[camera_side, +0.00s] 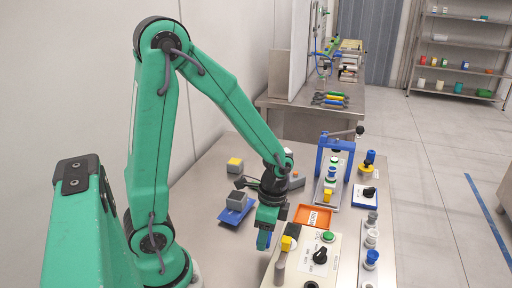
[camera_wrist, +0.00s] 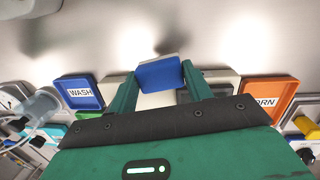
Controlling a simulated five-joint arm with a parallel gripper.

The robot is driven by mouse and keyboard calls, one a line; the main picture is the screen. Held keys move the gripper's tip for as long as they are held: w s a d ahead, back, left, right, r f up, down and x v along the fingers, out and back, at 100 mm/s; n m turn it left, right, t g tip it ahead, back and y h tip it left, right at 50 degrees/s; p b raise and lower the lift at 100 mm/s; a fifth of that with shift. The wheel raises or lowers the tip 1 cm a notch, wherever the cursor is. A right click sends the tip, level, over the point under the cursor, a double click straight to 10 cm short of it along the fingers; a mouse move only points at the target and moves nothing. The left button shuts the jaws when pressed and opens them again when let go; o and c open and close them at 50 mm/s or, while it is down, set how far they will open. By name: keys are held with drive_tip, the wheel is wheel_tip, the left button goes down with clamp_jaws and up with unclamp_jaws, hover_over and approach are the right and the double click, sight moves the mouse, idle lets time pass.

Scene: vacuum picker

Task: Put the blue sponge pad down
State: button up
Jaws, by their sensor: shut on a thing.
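The blue sponge pad (camera_wrist: 159,75) has a pale upper edge and sits between the two green fingers of my gripper (camera_wrist: 160,88) in the wrist view. My gripper is shut on it. In the side view the pad (camera_side: 263,240) shows as a blue patch below my gripper (camera_side: 265,230), partly hidden. It hangs just left of the beige control box; I cannot tell whether it touches anything. In the wrist view, a blue tray (camera_wrist: 97,104) marked WASH lies to the left, and an orange tray (camera_wrist: 291,88) with a partly hidden label lies to the right.
The orange tray (camera_side: 299,222) also shows behind the beige control box (camera_side: 297,268) with its knob and buttons. A blue press frame (camera_side: 321,160) stands farther back. The steel table (camera_side: 212,247) is clear left of my gripper.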

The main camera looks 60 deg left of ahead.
drive_tip(key=shift+f, duration=0.15)
drive_tip(key=shift+c, duration=0.2)
drive_tip(key=shift+f, duration=1.9)
drive_tip(key=shift+f, duration=0.1)
drive_tip(key=o, duration=1.1)
drive_tip(key=shift+w+r, duration=0.3)
drive_tip(key=shift+r, duration=1.7)
drive_tip(key=shift+w+r, duration=0.25)
drive_tip(key=shift+r, duration=1.8)
drive_tip(key=shift+w+r, duration=0.3)
drive_tip(key=shift+r, duration=1.7)
drive_tip(key=shift+r, duration=0.1)
